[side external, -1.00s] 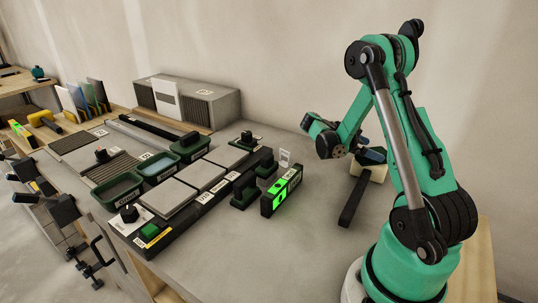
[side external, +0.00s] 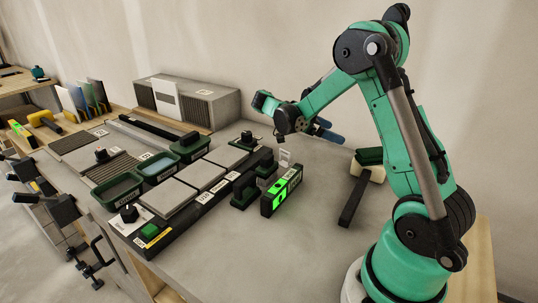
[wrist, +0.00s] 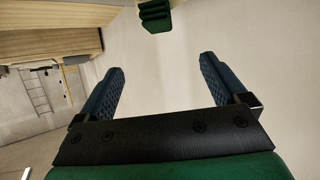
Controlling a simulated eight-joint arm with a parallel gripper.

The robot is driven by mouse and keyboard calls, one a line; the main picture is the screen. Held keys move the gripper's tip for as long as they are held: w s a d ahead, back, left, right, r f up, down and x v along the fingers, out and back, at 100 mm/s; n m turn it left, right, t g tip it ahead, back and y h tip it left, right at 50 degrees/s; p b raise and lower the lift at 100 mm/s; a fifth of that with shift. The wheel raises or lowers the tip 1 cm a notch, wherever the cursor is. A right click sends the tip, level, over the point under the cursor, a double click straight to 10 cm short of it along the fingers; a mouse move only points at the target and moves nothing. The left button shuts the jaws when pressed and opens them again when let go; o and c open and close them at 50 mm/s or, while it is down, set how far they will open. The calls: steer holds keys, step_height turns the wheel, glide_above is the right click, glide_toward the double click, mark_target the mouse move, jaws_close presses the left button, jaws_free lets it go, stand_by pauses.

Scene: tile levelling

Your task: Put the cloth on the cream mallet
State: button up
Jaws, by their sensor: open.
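The cream mallet lies on the bench, its cream head (side external: 376,173) at the back and its dark handle (side external: 352,201) pointing to the front. A dark green piece that looks like the folded cloth (side external: 369,156) rests on top of the head. It seems to be the ridged green piece (wrist: 155,15) at the top edge of the wrist view. My gripper (side external: 328,132) is above and to the left of the mallet, clear of the cloth. Its blue fingers are apart, with nothing between them in the wrist view (wrist: 162,65).
A level with a lit green face (side external: 281,192) stands left of the mallet handle. Tiles (side external: 165,196) and green trays (side external: 119,190) fill the bench further left. A grey box unit (side external: 187,101) stands at the back. Bare bench lies around the handle.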

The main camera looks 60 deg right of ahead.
steer(key=w+a+r+n+t+y, duration=0.1)
steer(key=a+n+t+y, duration=0.3)
steer(key=a+n+t, duration=0.4)
steer(key=w+a+n+t+y, duration=0.2)
steer(key=a+n+t+y, duration=0.2)
steer(key=a+n+t, duration=0.5)
steer(key=a+n, duration=0.7)
steer(key=n, duration=0.3)
steer(key=shift+w+a+r+n, duration=0.3)
steer(key=shift+w+a+r, duration=0.05)
steer(key=shift+w, duration=0.05)
